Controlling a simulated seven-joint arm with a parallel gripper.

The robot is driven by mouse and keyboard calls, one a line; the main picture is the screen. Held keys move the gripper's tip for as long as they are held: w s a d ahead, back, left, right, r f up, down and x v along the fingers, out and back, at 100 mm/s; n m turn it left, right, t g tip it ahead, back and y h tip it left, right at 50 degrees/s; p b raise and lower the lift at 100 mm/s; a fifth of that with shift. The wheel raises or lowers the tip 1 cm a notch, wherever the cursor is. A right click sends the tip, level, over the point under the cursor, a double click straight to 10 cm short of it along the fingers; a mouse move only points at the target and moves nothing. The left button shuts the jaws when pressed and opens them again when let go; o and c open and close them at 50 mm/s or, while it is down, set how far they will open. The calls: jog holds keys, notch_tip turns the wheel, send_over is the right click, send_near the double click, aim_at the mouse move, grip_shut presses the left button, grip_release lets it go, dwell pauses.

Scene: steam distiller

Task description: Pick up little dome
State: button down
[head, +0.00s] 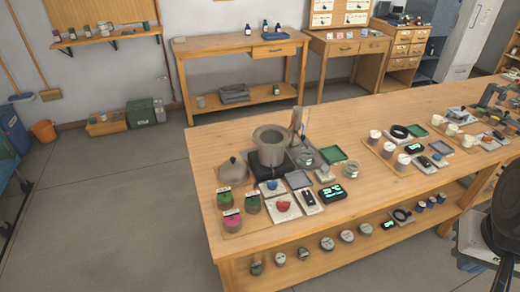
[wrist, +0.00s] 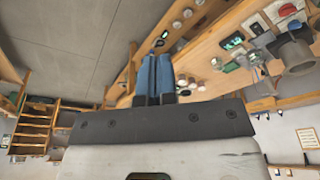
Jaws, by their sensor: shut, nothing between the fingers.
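A small grey dome (head: 233,170) with a knob on top stands on the wooden table (head: 330,205), just left of a grey pot (head: 270,144). I cannot make out the dome surely in the wrist view. My gripper (wrist: 154,60) has blue fingers that are shut together with nothing between them. The fingers do not show in the head view, and the gripper is well away from the dome. The pot (wrist: 292,54) shows at the right of the wrist view.
Jars with pink and green contents (head: 232,217) stand in front of the dome. A red lump (head: 284,206) and a black digital display (head: 332,192) are nearby. An upright tool (head: 297,124) rises behind the pot. Several lidded jars stand on the lower shelf. Floor left of the table is clear.

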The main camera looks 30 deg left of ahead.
jog(key=c, duration=1.8)
grip_release()
jog(key=o, duration=1.4)
jog(key=shift+c, duration=0.2)
jog(key=shift+w, duration=0.1)
